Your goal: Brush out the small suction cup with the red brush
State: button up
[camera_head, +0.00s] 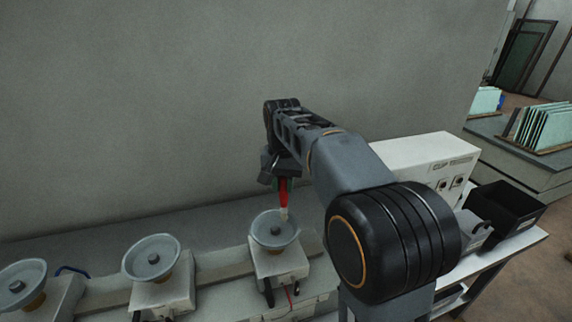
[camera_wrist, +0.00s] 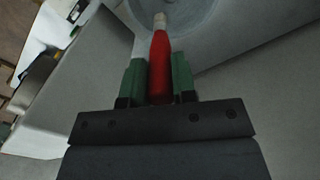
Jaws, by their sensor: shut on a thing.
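My gripper (camera_head: 279,182) is shut on the red brush (camera_head: 283,192) and holds it pointing down, with its pale tip over the rightmost suction cup (camera_head: 262,231). In the wrist view the red brush (camera_wrist: 160,62) sits between the green fingers of my gripper (camera_wrist: 158,78). Its pale tip reaches over the grey bowl of the suction cup (camera_wrist: 197,22). I cannot tell whether the tip touches the cup. Two more grey suction cups, a middle one (camera_head: 138,262) and a left one (camera_head: 14,294), stand to the left on similar mounts.
A white box with sockets (camera_head: 425,160) stands to the right behind my arm. A black bin (camera_head: 510,206) and a smaller grey bin (camera_head: 472,232) sit at the right. A plain wall (camera_head: 150,100) rises behind the bench. A rack of glass panes (camera_head: 543,126) stands at the far right.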

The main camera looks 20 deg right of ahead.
jog(key=shift+w+r, duration=0.2)
jog(key=shift+r, duration=0.55)
jog(key=shift+s+r, duration=0.1)
jog(key=shift+r, duration=1.7)
